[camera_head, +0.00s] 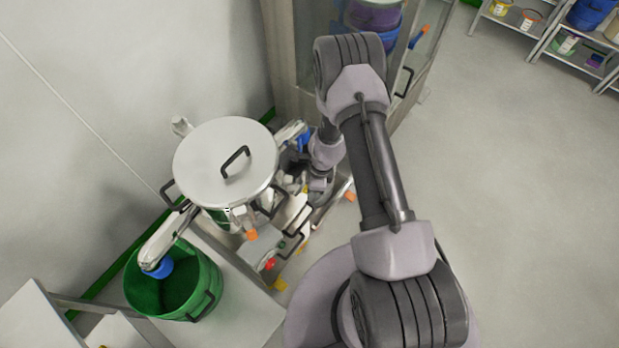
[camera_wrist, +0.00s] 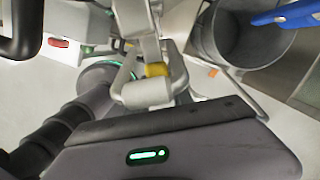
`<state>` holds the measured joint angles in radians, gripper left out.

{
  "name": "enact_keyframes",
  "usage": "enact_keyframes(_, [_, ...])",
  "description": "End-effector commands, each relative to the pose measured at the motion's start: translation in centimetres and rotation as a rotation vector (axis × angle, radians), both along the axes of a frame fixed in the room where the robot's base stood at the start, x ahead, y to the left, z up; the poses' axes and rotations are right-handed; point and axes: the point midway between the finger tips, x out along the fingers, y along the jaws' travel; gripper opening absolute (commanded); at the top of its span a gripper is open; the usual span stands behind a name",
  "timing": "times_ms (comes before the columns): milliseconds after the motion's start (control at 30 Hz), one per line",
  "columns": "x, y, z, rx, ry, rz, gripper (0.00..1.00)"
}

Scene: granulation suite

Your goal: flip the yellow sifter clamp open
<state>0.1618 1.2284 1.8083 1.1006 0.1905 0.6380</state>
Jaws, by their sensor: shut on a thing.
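The sifter (camera_head: 215,165) is a round pale metal drum with a black lid handle, left of my arm in the head view. The yellow clamp part (camera_wrist: 157,70) shows in the wrist view as a small yellow block between pale grey metal parts. My gripper (camera_wrist: 150,86) is at this yellow part and shut on it; the finger contact is partly hidden by the pale links. In the head view my gripper (camera_head: 308,188) is low at the sifter's right side, mostly hidden by my arm. I cannot tell how far the clamp is turned.
A green bin (camera_head: 207,290) stands below the sifter's left spout. A grey bin (camera_wrist: 225,45) with a blue spout end (camera_wrist: 285,13) above it is close by in the wrist view. A glazed cabinet (camera_head: 290,50) stands behind. The floor to the right is clear.

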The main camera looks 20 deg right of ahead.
Motion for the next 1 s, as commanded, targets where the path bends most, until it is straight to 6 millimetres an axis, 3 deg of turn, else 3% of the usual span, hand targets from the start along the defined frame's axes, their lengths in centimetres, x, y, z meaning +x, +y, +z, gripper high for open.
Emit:
enact_keyframes(100, [-0.38,0.27,0.81,-0.032,0.010,0.001,0.00])
enact_keyframes(1000, [-0.29,0.44,0.96,-0.049,0.011,-0.002,0.00])
